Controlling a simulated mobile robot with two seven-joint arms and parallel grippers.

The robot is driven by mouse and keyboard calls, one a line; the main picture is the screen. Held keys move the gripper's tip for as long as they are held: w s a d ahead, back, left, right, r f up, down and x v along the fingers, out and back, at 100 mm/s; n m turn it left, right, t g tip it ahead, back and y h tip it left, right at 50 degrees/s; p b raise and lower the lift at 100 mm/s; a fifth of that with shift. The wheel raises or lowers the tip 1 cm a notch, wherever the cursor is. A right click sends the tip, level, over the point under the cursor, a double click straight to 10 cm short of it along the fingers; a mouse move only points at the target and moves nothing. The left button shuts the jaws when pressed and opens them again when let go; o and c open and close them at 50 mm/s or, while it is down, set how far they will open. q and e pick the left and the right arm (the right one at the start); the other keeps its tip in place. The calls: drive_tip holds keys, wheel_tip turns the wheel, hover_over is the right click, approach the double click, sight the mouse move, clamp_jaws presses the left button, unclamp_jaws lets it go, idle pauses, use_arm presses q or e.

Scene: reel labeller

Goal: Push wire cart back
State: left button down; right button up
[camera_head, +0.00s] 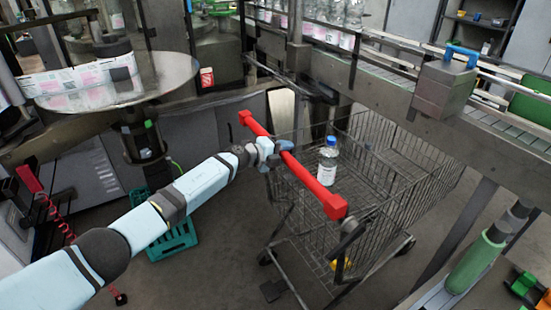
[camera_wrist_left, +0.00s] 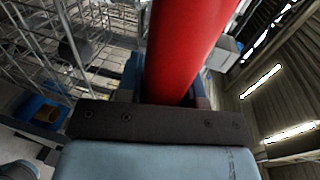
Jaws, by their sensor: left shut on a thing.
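The wire cart (camera_head: 370,184) is a grey wire-mesh shopping cart standing on the floor at the centre right of the head view. Its red handle bar (camera_head: 317,183) runs along the cart's near left side. My left gripper (camera_head: 275,148) is shut around the red handle, near the middle of the bar. In the left wrist view the red handle (camera_wrist_left: 185,45) passes between the gripper's fingers. A bottle with a blue cap and white label (camera_head: 327,162) is upright in the cart. My right gripper is not in view.
A conveyor (camera_head: 385,62) runs behind the cart, with a grey box with a blue handle (camera_head: 444,88) at its rail. A round metal table (camera_head: 120,83) stands at the upper left. A green crate (camera_head: 172,238) is on the floor left of the cart. Floor in front is clear.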

use_arm(q)
drive_tip(key=shift+w+d+r, duration=0.15)
drive_tip(key=shift+d, duration=0.1)
drive_tip(key=shift+r, duration=0.1)
drive_tip(key=c, duration=0.9)
unclamp_jaws()
drive_tip(key=shift+d, duration=0.15)
drive_tip(key=shift+o, duration=0.6)
drive_tip(key=shift+w+d, duration=0.1)
drive_tip(key=shift+f, duration=0.2)
drive_tip(key=shift+a, duration=0.2)
drive_tip(key=p+v, duration=0.2)
drive_tip(key=v, duration=1.1)
drive_tip(key=shift+s+a, duration=0.2)
